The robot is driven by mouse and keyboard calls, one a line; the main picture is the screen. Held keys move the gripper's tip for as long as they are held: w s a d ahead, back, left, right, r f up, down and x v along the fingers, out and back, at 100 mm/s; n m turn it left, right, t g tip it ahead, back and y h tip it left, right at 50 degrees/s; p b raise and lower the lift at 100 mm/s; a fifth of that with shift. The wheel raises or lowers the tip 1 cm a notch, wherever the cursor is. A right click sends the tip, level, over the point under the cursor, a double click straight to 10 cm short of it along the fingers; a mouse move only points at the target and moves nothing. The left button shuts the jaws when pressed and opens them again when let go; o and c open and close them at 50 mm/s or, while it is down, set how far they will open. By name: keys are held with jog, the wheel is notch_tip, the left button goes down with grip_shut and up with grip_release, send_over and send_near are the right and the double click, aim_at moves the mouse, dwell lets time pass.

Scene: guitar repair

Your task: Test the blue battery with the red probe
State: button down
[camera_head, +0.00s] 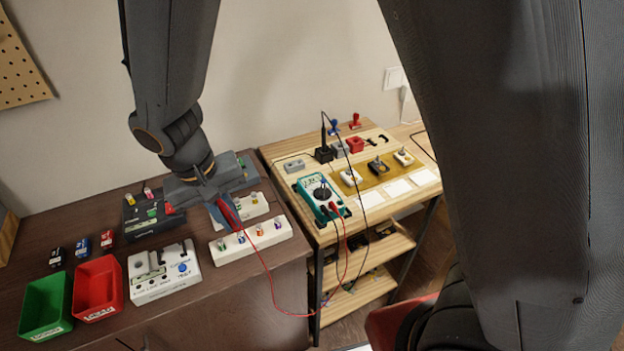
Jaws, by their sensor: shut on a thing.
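My gripper (219,208) points down over the dark bench and is shut on the red probe (229,213). The probe is tilted, and its tip is just above or at the far side of a white strip (270,245) holding several small cells; I cannot tell whether it touches one. A red lead loops from it to the teal multimeter (312,189) on the wooden bench. A blue block battery (82,247) stands at the left between a black and a red one, apart from my gripper.
A green bin (46,290), a red bin (98,278) and a white tester board (163,270) fill the front left. A dark box (146,222) stands behind. The red lead hangs in the gap by the wooden bench (401,205). My arm hides the right side.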

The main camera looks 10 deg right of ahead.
jog(key=shift+r+p, duration=2.45)
jog(key=shift+r, duration=0.6)
